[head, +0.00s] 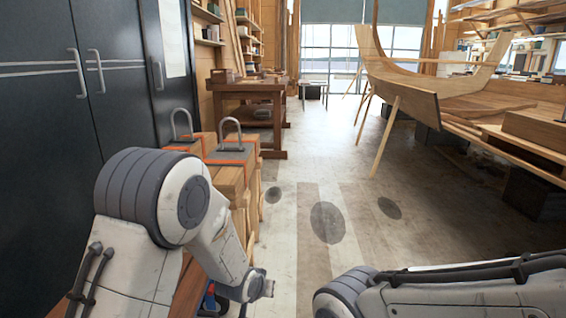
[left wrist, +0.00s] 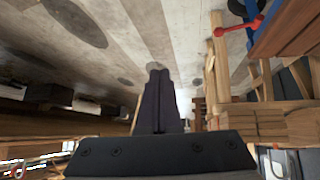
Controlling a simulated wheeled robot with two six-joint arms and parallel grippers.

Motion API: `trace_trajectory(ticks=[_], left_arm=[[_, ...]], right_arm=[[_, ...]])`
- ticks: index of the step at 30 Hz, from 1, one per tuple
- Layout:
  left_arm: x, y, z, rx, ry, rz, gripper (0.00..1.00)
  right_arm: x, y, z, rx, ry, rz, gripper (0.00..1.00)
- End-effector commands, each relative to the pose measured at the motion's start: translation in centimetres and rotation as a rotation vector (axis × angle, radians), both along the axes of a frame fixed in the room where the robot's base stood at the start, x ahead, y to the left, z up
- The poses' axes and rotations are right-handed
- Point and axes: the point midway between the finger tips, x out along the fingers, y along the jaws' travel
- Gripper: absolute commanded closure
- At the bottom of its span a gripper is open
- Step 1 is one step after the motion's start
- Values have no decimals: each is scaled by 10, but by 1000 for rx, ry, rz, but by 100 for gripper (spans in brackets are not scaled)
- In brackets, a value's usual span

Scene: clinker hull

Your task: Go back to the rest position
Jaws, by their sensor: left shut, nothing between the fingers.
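My left gripper shows in the left wrist view (left wrist: 159,100) as two dark fingers pressed together, with nothing between them. It points out over the pale floor and touches nothing that I can see. In the head view my left arm comes in from the left, bends at a big grey joint and runs down toward the bottom middle; its fingers cannot be made out there. My right arm shows only as a white link at the bottom right of the head view, and its gripper is out of view.
Stacked timber (head: 230,182) with two handled grey weights (head: 232,150) stands close beside my left arm. Dark cabinets (head: 45,120) line the left. A wooden workbench (head: 247,92) stands behind. A wooden boat hull (head: 405,85) fills the right. The middle floor (head: 325,170) is clear.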

Motion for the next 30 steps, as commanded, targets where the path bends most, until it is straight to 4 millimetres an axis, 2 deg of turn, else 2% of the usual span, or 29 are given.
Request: trace_trajectory(ticks=[1,3,8,9,12,21,24,30], left_arm=[[-24,-13,21,21,38,-39,100],[-62,-23,40,60,116,-89,100],[-156,-32,76,140,282,-207,100],[-178,-31,82,157,319,-234,100],[-225,-26,95,192,397,-296,100],[-337,4,118,276,581,-460,100],[-335,4,148,278,587,-454,100],[-334,4,191,278,586,-451,100]], right_arm=[[0,0,0,0,0,0,50],[0,0,0,0,0,0,50],[0,0,0,0,0,0,50],[0,0,0,0,0,0,50],[0,0,0,0,0,0,50],[0,0,0,0,0,0,50],[0,0,31,0,0,0,50],[0,0,74,0,0,0,50]])
